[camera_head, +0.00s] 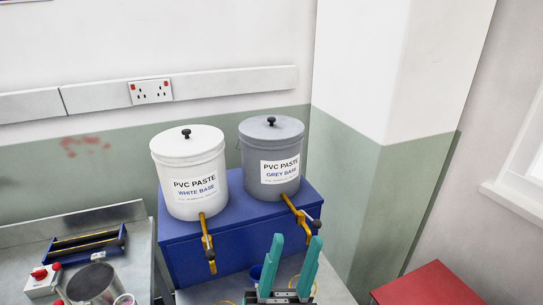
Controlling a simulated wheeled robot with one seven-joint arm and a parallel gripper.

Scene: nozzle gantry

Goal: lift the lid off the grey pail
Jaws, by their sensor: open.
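The grey pail (256,179) stands on a blue cabinet, labelled PVC PASTE GREY BASE. Its grey lid (255,129) sits on top, with a small black knob (271,120) in the middle. A brass tap with a black handle sticks out low on its front. My gripper (295,240) is at the bottom of the view, with two teal fingers pointing up and spread apart. It is open with nothing between the fingers. In the picture it is below the grey pail and apart from the lid.
A white pail (186,190) with its own lid and brass tap (207,243) stands left of the grey one on the blue cabinet (236,228). A metal bench (45,235) is at left, a red surface (428,285) at lower right. A wall corner (345,170) stands right of the pails.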

